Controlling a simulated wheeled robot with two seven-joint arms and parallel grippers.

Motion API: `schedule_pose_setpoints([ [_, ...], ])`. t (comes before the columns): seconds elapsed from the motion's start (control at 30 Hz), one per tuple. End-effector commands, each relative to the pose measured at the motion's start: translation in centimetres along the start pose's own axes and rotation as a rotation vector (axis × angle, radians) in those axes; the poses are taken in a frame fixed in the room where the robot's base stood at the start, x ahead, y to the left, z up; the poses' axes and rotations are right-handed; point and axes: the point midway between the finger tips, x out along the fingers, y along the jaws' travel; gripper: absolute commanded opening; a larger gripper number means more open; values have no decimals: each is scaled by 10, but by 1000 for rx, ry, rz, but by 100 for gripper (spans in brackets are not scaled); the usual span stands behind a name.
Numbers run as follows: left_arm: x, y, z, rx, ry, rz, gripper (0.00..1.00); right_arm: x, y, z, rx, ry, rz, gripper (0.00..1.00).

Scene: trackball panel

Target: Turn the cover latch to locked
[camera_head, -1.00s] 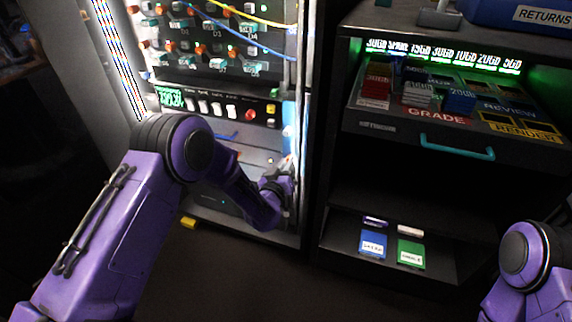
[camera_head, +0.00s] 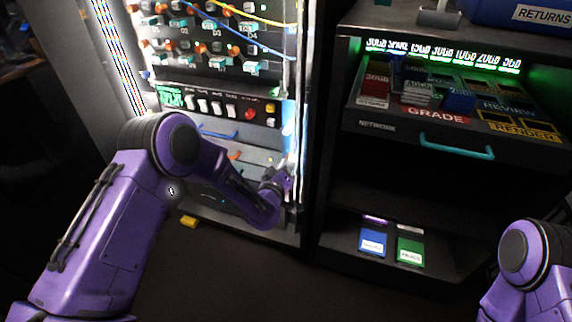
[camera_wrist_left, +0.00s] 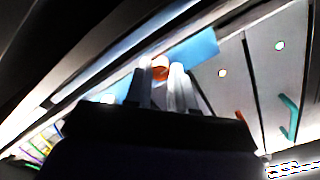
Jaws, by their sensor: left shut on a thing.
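My left gripper (camera_head: 284,178) is at the right edge of the lit rack (camera_head: 290,240), low beside the drawer fronts. In the left wrist view its two pale fingers (camera_wrist_left: 160,82) are close together, shut on a small orange-red piece that looks like the cover latch (camera_wrist_left: 160,68). The latch lies by a light blue strip (camera_wrist_left: 200,47) along the panel edge. In the head view my own wrist and fingers hide the latch, and I cannot read its angle. My right arm shows at the lower right, but its gripper is out of view.
Above are a button row (camera_head: 215,108) and a patch panel (camera_head: 200,40) with blue and yellow cables. A black cabinet (camera_head: 325,190) stands close on the right, with a teal-handled drawer (camera_head: 456,148). A yellow block (camera_head: 189,222) lies at the rack's foot.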

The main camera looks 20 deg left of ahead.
Motion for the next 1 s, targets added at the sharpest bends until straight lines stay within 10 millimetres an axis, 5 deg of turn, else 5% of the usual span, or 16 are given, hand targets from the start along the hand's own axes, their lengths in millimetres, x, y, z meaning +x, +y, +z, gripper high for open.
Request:
schedule_pose_setpoints([
  [0.2,-1,-1,1,0,-2,-2,0,0,0,0,0,0,0,0],
  [0.23,-1,-1,1,0,-2,-2,30,0,0,0,0,0,0,0],
  [0.3,-1,-1,1,0,-2,-2,49,0,0,0,0,0,0,0],
  [0.67,-8,0,1,1,-3,-1,49,-2,0,-1,0,0,0,0],
  [1.0,-84,0,0,2,-5,-2,49,-9,1,-4,0,0,0,0],
])
